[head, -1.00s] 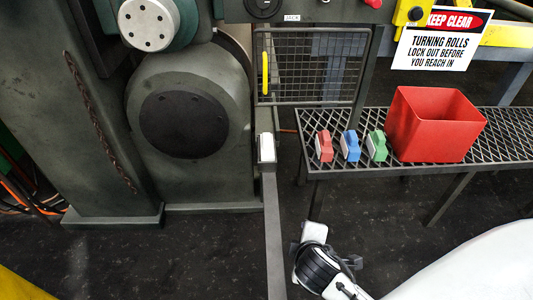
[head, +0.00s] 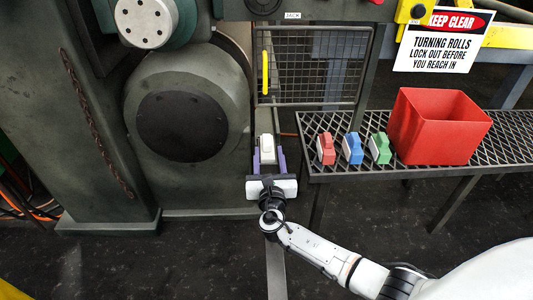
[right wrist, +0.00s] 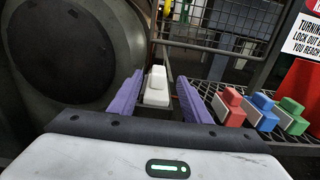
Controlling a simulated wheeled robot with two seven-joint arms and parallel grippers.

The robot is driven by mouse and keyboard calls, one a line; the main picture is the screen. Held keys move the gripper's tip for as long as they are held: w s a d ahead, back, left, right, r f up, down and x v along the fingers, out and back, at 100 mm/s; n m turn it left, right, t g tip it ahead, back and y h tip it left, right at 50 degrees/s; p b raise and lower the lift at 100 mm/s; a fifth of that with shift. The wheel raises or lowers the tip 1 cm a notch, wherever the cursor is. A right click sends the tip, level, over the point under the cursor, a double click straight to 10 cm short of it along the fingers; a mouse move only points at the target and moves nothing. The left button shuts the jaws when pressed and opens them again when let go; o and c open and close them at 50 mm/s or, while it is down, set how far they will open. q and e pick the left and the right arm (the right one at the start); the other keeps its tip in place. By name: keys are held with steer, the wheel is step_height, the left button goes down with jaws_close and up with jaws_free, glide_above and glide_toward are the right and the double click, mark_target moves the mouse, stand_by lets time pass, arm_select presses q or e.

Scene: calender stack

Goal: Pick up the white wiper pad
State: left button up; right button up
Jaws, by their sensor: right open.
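The white wiper pad (head: 266,146) sits upright on the end of a narrow grey bar (head: 276,270) in front of the dark machine. It also shows in the right wrist view (right wrist: 156,88), just beyond and between the fingers. My right gripper (head: 268,158) is open, with its two purple fingers pointing at the pad, one toward each side. In the right wrist view the gripper (right wrist: 157,95) has a gap on both sides of the pad, and nothing is held. My left gripper is not in view.
A mesh shelf (head: 495,150) at the right carries red (head: 327,149), blue (head: 352,149) and green (head: 380,149) pads and a red bin (head: 440,125). A wire guard (head: 315,65) stands behind the white pad. The rounded machine housing (head: 185,170) is close on the left.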

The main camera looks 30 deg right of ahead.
mark_target(267, 148)
steer(key=x, duration=0.1)
steer(key=b+x, duration=0.1)
steer(key=x, duration=0.1)
steer(key=f+b+x, duration=0.1)
steer(key=x, duration=0.1)
steer(key=shift+a, duration=0.1)
steer(key=shift+w+r, duration=0.15)
steer(key=shift+w, duration=0.15)
jaws_close()
